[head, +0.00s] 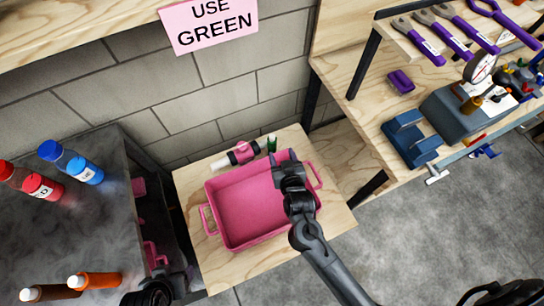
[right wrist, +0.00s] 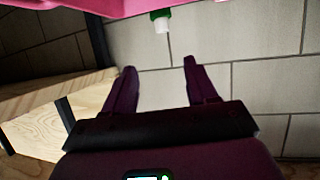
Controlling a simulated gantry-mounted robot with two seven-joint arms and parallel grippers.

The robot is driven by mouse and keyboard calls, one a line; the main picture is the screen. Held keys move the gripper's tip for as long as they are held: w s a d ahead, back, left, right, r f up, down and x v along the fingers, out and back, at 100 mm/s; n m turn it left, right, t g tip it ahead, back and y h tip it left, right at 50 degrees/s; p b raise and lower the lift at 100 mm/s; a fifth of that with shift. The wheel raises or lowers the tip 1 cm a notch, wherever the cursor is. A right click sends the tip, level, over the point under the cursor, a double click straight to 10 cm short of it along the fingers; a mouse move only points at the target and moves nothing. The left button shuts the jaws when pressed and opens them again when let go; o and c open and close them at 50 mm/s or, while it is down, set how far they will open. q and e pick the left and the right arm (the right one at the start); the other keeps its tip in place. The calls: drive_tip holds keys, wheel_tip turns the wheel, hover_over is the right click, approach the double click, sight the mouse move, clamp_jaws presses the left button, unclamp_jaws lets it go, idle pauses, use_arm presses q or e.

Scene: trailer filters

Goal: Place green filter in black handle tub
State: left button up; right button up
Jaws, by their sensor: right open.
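A small green filter (head: 271,145) stands at the back of the small wooden table, behind the pink tub. It also shows at the top of the right wrist view, green with a white end (right wrist: 161,20). The pink tub (head: 258,203) looks empty where I can see inside; its visible handles are pink, and I see no black handle. My right gripper (head: 284,157) is over the tub's back rim, near the green filter. In the right wrist view its fingers (right wrist: 158,72) are apart and empty. A dark shape (head: 152,292) at the bottom edge may be my left gripper; its jaws are unclear.
A pink and white filter (head: 240,153) lies beside the green one. A pink sign (head: 208,24) reads "USE GREEN". Bottles stand on the dark bench (head: 85,220) at left. The workbench (head: 370,103) at right holds tools. A block wall (head: 215,95) is behind the small table.

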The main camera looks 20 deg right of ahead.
sight(273, 139)
drive_tip(key=w+f+b, duration=0.1)
drive_tip(key=w, duration=0.1)
drive_tip(key=w+f+b, duration=0.4)
drive_tip(key=shift+w+d, duration=0.15)
drive_tip(key=shift+w, duration=0.25)
drive_tip(key=shift+w+f+b, duration=0.25)
drive_tip(key=shift+w+b, duration=0.1)
drive_tip(key=shift+b, duration=0.15)
drive_tip(key=b+x, duration=0.2)
drive_tip(key=x, duration=0.1)
drive_tip(key=shift+w, duration=0.2)
drive_tip(key=shift+w+d, duration=0.15)
drive_tip(key=shift+w, duration=0.45)
use_arm(q)
wheel_tip(273, 139, down, 10)
use_arm(e)
drive_tip(key=shift+f, duration=0.15)
clamp_jaws()
